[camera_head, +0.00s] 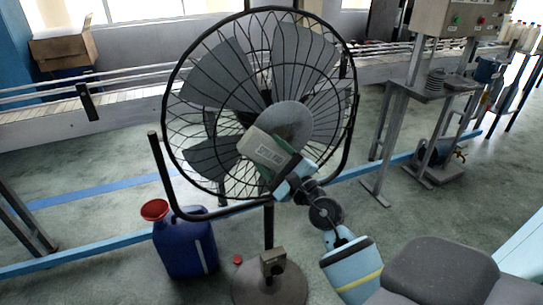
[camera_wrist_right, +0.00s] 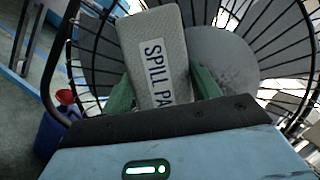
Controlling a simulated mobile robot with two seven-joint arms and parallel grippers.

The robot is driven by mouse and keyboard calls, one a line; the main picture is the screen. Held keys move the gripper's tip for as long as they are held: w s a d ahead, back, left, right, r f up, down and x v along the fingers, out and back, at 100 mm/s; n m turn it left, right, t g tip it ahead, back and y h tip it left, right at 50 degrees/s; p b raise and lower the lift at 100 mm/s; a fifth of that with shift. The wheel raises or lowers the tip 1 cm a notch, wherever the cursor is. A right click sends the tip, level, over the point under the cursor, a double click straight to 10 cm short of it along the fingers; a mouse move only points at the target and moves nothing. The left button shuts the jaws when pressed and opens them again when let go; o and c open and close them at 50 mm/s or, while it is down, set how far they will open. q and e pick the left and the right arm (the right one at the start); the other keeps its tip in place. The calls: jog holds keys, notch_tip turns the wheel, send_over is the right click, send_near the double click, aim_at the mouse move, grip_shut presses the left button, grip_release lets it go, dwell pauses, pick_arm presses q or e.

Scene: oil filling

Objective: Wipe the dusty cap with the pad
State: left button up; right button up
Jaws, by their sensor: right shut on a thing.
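The grey pad (camera_head: 265,147), printed "SPILL PA" in the part that shows, is clamped between the green fingers of my right gripper (camera_head: 280,174). In the right wrist view the pad (camera_wrist_right: 153,38) stands up between the fingertips (camera_wrist_right: 163,88). The cap (camera_head: 294,121) is the round grey disc at the centre of the black fan (camera_head: 180,62); its face looks mottled with dust. In the wrist view the cap (camera_wrist_right: 224,62) is just right of the pad. The pad overlaps the cap's lower left side; I cannot tell whether they touch. My left gripper is not in view.
The fan's wire guard surrounds the cap, on a round base (camera_head: 290,288). A blue canister (camera_head: 188,248) with a red funnel (camera_head: 154,209) stands left of the base, beside a small red cap (camera_head: 238,260) on the floor. A conveyor (camera_head: 60,122) runs behind.

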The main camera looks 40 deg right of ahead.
aim_at(286, 154)
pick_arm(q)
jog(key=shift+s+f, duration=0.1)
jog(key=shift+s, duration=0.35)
pick_arm(e)
jog(key=shift+w, duration=0.35)
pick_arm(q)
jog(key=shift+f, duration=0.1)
pick_arm(e)
jog(key=shift+w+d, duration=0.15)
jog(key=shift+w, duration=0.3)
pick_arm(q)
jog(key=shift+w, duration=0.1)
pick_arm(e)
jog(key=shift+s+d+b, duration=0.25)
jog(key=shift+d+b, duration=0.05)
jog(key=shift+d, duration=0.5)
jog(key=shift+s+d, duration=0.25)
jog(key=shift+d, duration=0.65)
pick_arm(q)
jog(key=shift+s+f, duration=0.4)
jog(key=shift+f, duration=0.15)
pick_arm(e)
jog(key=shift+s+d, duration=0.1)
jog(key=shift+d, duration=0.1)
pick_arm(q)
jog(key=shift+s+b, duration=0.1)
jog(key=shift+b, duration=0.2)
